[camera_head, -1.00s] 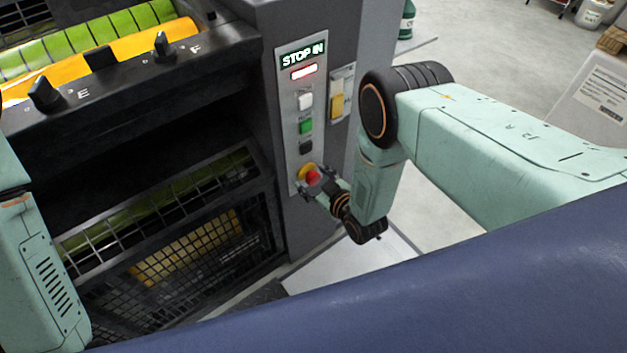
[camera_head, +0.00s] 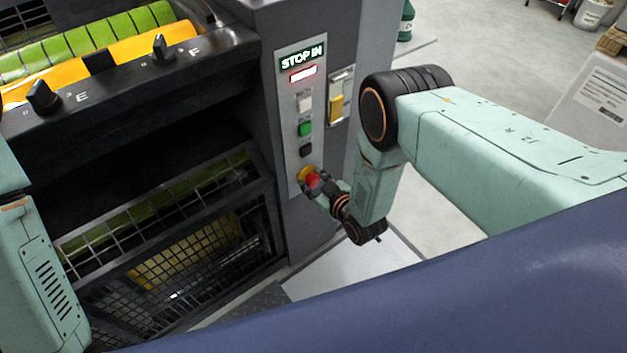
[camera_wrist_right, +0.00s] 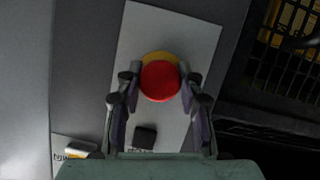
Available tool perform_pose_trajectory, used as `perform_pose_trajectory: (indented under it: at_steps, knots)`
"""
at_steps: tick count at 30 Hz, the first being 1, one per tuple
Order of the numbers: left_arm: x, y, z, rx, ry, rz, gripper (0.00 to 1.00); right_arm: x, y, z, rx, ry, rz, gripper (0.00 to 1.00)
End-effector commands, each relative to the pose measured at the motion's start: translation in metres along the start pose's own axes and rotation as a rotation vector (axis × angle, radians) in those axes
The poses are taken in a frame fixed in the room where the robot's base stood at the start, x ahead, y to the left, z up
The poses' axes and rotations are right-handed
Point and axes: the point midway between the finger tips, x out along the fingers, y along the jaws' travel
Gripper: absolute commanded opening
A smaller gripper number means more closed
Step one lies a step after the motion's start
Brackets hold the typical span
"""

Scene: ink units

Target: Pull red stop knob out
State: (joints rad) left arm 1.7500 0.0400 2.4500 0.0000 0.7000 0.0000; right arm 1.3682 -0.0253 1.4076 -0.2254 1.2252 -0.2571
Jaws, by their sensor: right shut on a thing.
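The red stop knob (camera_head: 313,180) sits on a yellow base (camera_head: 305,172) low on the grey control panel (camera_head: 292,152). My right gripper (camera_head: 316,181) is at the knob. In the right wrist view the round red knob (camera_wrist_right: 160,81) lies between the two fingertips of my right gripper (camera_wrist_right: 159,78), which are shut on its sides. The yellow base (camera_wrist_right: 157,55) shows behind its upper edge. A lit sign (camera_head: 302,57) reading STOP IN tops the panel, with a lit red bar (camera_head: 303,73) below it. My left gripper is not in view; only part of that arm shows.
White (camera_head: 305,103), green (camera_head: 305,128) and black (camera_head: 306,150) buttons line the panel above the knob. A yellow switch (camera_head: 337,108) is to their right. The machine's mesh guard (camera_head: 190,265) stands left of the panel. Open floor (camera_head: 445,215) lies to the right.

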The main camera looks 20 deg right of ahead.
Motion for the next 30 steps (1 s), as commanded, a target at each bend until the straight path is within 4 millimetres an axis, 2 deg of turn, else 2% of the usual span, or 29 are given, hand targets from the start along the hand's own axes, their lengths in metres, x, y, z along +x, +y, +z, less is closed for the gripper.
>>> perform_pose_trajectory:
  at_steps: [10,17,23,24,30]
  knots:
    - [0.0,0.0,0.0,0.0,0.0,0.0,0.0,0.0,0.0,0.0,0.0,0.001,-0.001,0.0]
    - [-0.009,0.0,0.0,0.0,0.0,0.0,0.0,-0.017,0.0,0.006,0.0,-0.001,0.0,0.0]
    - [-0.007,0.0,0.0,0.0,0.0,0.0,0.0,-0.018,0.0,0.008,0.0,-0.002,0.0,0.0]
    - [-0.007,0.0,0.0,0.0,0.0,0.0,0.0,-0.018,0.0,0.008,0.001,-0.002,0.0,0.38]
    - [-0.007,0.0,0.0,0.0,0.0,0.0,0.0,-0.017,0.0,0.008,0.0,-0.002,0.0,0.55]
